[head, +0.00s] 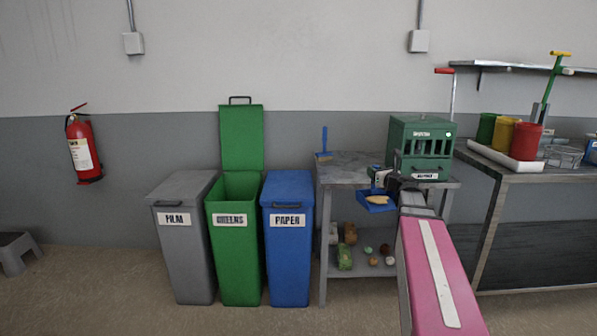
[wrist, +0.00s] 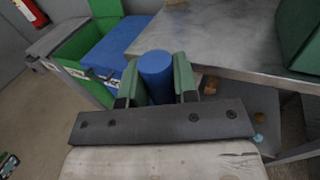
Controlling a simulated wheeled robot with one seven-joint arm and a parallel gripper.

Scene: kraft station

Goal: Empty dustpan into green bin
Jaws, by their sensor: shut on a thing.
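The blue dustpan (head: 367,207) is held out in front of the metal table, with a pale yellowish piece (head: 377,199) in it. My gripper (head: 390,183) is shut on its handle; in the wrist view the blue round handle (wrist: 156,70) sits between the green finger pads. The pan itself is hidden there. The green bin (head: 233,258), labelled GREENS, stands to the left of the dustpan, between two other bins. Its lid (head: 241,138) is up and its top is open. It also shows at the upper left of the wrist view (wrist: 84,46).
The grey FILM bin (head: 184,250) and blue PAPER bin (head: 288,250) are closed and flank the green bin. The table (head: 345,173) holds a blue brush (head: 324,146) and a green box (head: 420,147). Several items lie on its lower shelf. The floor before the bins is clear.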

